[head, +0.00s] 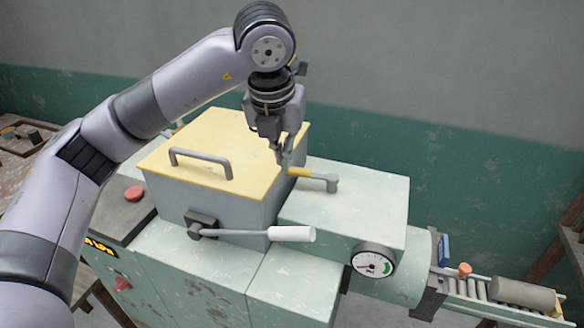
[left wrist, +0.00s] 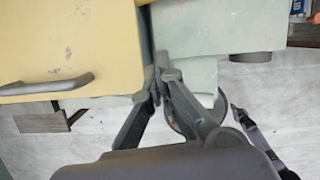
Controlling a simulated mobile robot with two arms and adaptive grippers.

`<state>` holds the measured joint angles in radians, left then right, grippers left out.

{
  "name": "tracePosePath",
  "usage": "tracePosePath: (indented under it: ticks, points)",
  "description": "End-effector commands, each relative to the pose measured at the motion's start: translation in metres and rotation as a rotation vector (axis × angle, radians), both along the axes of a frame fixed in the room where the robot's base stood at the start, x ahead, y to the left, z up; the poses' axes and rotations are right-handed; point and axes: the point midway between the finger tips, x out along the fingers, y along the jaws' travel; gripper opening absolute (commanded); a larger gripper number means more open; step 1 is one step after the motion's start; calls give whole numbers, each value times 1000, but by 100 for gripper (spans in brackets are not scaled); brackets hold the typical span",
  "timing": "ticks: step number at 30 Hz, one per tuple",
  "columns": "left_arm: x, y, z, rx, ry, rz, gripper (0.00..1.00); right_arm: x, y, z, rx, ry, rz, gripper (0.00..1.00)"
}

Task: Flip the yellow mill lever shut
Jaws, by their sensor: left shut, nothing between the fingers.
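The yellow mill lever (head: 300,171) lies on top of the pale green mill body (head: 365,195), just right of the yellow-lidded hopper (head: 205,145). Its yellow grip points left toward the hopper, and its grey arm ends at a pivot on the right. My left gripper (head: 284,166) points down at the grip's left end, its fingers shut and empty. I cannot tell whether they touch the lever. In the left wrist view the shut fingertips (left wrist: 162,72) show beside the yellow lid (left wrist: 70,45), and I cannot make out the lever there. My right gripper is not in view.
A white-handled lever (head: 291,234) sticks out from the hopper's front. The lid has a grey handle (head: 200,160). A round dial (head: 374,260) is on the mill's front. A clay roll (head: 522,295) lies on the roller track at right. A red button (head: 134,193) sits at left.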

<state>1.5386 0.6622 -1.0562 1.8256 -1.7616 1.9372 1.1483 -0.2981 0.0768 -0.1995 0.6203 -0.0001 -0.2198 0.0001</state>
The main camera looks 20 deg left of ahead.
Motion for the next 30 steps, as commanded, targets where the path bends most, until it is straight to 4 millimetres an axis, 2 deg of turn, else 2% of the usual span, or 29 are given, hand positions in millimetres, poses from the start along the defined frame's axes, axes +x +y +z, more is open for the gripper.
tracePosePath:
  ticks: [5, 18, 19, 24, 30]
  points:
    - [4, 6, -10, 19, 1, 17, 0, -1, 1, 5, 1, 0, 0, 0]
    - [29, 7, -95, 16, 4, 12, 0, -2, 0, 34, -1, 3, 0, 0]
    - [37, 8, -91, 14, -1, 14, 0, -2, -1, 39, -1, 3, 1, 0]
    - [59, 9, -96, 13, -1, 12, 0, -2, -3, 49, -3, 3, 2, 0]
    - [68, 10, -101, 14, -2, 10, 0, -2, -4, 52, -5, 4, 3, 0]
